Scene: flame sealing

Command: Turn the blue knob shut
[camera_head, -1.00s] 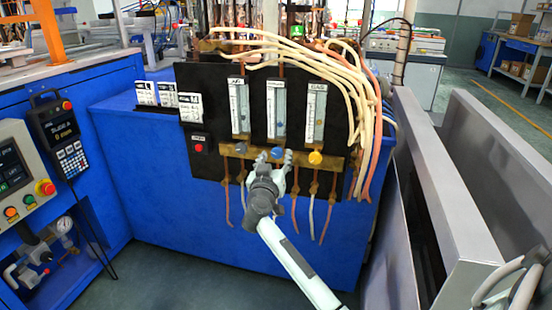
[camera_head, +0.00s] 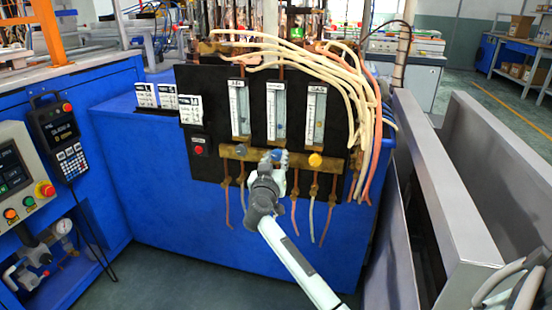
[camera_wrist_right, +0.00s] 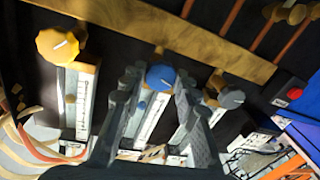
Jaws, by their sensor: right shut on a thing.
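The blue knob (camera_head: 277,154) sits on the brass bar below the middle flow meter of the black panel. It also shows in the right wrist view (camera_wrist_right: 160,76), with a white line on its face. My right gripper (camera_head: 274,159) has come to the panel from the front, and its two fingers are closed on the blue knob, one on each side. My left gripper is in neither view.
A yellow knob (camera_head: 315,159) and a grey knob (camera_head: 241,151) flank the blue knob on the brass bar (camera_head: 340,165). A red button (camera_head: 199,150) is at the panel's left. Pale hoses (camera_head: 345,75) hang at the right. Steel walls (camera_head: 440,200) stand farther right.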

